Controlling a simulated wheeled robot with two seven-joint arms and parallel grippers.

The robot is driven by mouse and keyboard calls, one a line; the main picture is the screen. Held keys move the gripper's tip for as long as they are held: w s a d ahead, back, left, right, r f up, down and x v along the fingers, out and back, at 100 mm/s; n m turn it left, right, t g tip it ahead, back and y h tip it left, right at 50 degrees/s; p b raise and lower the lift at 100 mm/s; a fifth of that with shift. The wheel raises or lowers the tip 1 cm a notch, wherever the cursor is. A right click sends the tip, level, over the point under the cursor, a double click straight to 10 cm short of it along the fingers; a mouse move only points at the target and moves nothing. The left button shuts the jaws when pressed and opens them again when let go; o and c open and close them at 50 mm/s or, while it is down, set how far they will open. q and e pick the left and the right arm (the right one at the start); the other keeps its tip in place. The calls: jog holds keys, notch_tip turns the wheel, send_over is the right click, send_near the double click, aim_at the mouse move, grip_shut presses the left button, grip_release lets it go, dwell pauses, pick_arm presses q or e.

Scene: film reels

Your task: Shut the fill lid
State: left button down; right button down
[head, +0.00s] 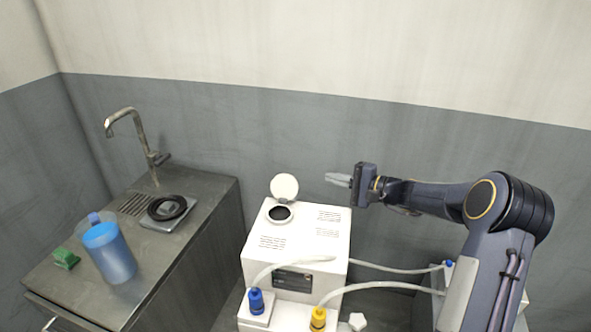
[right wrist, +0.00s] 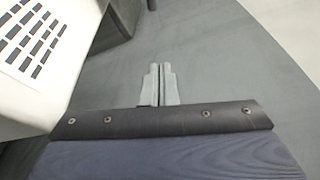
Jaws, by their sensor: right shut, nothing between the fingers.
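The fill lid (head: 284,187) is a round white flap. It stands raised at the back of a dark round fill opening (head: 279,214) on top of the white machine (head: 325,238). My right gripper (head: 327,177) is shut and empty. It appears to the right of the lid in the head view, apart from it. In the right wrist view the closed fingers (right wrist: 158,70) point over the grey floor, and the machine's slotted white top (right wrist: 35,45) shows at the left. The lid is out of that view. My left gripper is not in view.
A metal counter (head: 215,195) at the left holds a tap (head: 135,125), a blue jug (head: 110,252), a green block (head: 66,259) and a black ring (head: 167,207). Blue (head: 256,301) and yellow (head: 318,318) fittings and pale hoses (head: 395,270) are at the machine's front and right.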

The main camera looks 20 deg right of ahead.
aim_at(286, 186)
jog(key=w+a+p, duration=0.3)
jog(key=a, duration=0.5)
jog(key=shift+w+a+r, duration=0.15)
jog(key=shift+w+a, duration=0.2)
jog(key=shift+w, duration=0.05)
